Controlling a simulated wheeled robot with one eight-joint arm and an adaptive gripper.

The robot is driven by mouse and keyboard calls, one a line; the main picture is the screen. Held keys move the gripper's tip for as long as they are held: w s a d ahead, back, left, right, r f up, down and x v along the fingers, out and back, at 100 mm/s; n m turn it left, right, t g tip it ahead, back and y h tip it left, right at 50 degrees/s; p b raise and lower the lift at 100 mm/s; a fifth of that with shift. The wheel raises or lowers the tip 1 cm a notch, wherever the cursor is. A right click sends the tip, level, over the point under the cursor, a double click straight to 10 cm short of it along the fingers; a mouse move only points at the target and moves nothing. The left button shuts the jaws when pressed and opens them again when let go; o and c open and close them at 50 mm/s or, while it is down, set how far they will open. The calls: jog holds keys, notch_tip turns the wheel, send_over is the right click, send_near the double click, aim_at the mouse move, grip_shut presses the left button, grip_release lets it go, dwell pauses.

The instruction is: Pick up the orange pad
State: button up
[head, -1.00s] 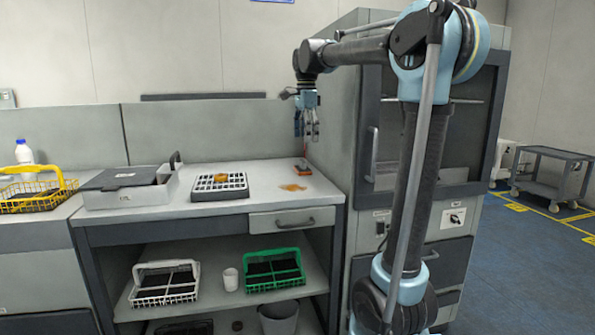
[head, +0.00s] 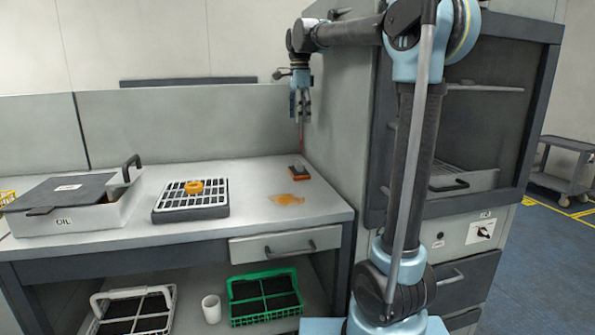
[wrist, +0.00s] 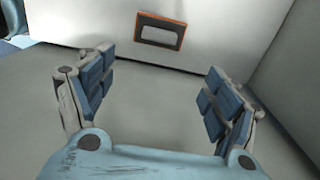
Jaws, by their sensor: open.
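The orange pad (head: 299,173) is a small block with a dark top and an orange edge. It lies on the grey counter near its back right corner. The wrist view shows the orange pad (wrist: 160,32) at the top centre, as an orange-rimmed rectangle with a pale middle. My gripper (head: 300,116) hangs fingers-down above the counter, over the pad's area and clear of it. In the wrist view my gripper (wrist: 160,95) has its fingers spread wide, with nothing between them; the pad is ahead of them, not between them.
A tall cabinet (head: 350,140) walls the counter's right side.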

send_over(299, 161)
notch_tip(299, 161, down, 11)
jog(key=shift+w+a+r, duration=0.1)
jog(key=shift+a+r, duration=0.05)
jog(key=shift+f, duration=3.25)
jog(key=c, duration=1.2)
